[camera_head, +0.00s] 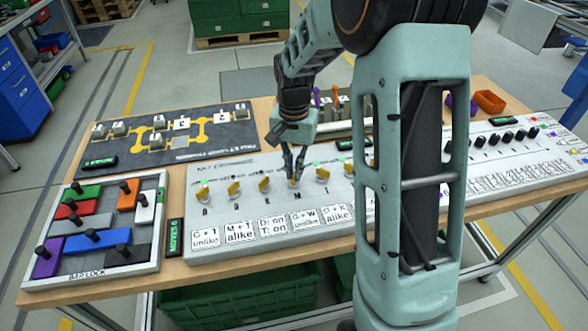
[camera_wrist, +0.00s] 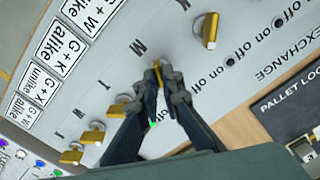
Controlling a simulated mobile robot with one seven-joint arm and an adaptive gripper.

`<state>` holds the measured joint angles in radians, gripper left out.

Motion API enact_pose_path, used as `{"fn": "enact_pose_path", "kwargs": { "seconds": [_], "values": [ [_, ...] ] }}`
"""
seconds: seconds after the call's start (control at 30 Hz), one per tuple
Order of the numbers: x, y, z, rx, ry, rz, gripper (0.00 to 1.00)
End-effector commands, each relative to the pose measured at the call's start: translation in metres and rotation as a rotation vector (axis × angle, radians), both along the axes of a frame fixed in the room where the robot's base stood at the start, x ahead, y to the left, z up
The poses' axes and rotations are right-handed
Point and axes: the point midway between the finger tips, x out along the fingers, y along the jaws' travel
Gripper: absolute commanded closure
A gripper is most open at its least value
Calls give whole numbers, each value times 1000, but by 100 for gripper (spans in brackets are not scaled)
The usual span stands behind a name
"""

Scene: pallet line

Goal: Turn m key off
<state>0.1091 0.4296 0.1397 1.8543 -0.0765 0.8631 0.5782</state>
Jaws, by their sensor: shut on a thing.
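The white key panel (camera_head: 270,212) lies on the table with a row of yellow keys, each above a small letter. My gripper (camera_head: 294,180) reaches down to a key in the middle of the row. In the wrist view its fingertips (camera_wrist: 160,78) are shut on a yellow key (camera_wrist: 157,65), mostly hidden between them. The letter beside this key looks like M (camera_wrist: 138,47). A neighbouring yellow key (camera_wrist: 210,30) stands apart at the upper right. Other yellow keys (camera_wrist: 122,107) are at the lower left. A green light shows by the fingers.
Printed rule cards (camera_wrist: 60,50) line the panel's edge. A dark track board (camera_head: 160,140) lies behind, and a sliding-block tray (camera_head: 95,230) sits at the left. Another white panel with black knobs (camera_head: 507,138) is at the right. My arm hides part of the table.

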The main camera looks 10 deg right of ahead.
Motion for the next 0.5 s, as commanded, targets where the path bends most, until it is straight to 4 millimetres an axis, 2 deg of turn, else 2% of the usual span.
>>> {"fn": "enact_pose_path", "kwargs": {
  "seconds": [0.5],
  "values": [
    [0,0,1,0,-1,489,100]
  ]
}}
